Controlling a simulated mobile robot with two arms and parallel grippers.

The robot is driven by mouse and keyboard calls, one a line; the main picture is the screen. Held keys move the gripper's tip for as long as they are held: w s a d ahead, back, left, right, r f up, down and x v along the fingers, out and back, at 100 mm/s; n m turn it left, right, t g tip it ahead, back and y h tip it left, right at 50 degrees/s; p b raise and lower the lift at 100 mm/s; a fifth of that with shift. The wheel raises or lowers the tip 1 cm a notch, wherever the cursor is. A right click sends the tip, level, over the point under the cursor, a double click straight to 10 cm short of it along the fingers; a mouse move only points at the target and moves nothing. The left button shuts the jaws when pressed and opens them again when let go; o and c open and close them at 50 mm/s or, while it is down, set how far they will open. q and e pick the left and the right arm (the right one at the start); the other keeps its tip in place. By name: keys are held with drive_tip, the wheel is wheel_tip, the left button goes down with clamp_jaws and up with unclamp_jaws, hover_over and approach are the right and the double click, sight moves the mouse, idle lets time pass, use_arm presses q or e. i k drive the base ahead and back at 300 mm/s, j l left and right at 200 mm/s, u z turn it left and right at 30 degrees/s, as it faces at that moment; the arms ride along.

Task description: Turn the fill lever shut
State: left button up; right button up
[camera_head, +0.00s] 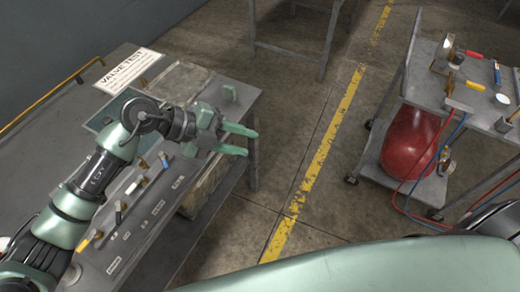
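My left gripper (251,142) hangs over the right edge of the left bench, its two green fingers apart with nothing seen between them. Small handles lie along the bench panel: a black-and-white one (118,212), a yellow one (88,241) and a pale one (134,186). On the cart at right are an orange handle (475,86), a red handle (472,54) and a blue handle (497,73). The labels are too small to read, so I cannot tell which is the fill lever. The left gripper is apart from all of these handles. My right gripper is not in view.
The left bench (150,255) carries a "VALVE TEST" sign (129,71). The wheeled cart (384,160) holds a red tank (409,145), with red and blue hoses hanging. A grey table (290,45) stands at the back. Floor with a yellow line (326,155) is clear between.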

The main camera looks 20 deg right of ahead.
sight(161, 154)
drive_tip(key=j+z, duration=0.15)
drive_tip(key=i+l+u, duration=0.15)
drive_tip(key=l+u, duration=0.15)
drive_tip(key=l, duration=0.55)
drive_tip(key=l+u, duration=0.25)
drive_tip(key=l, duration=0.6)
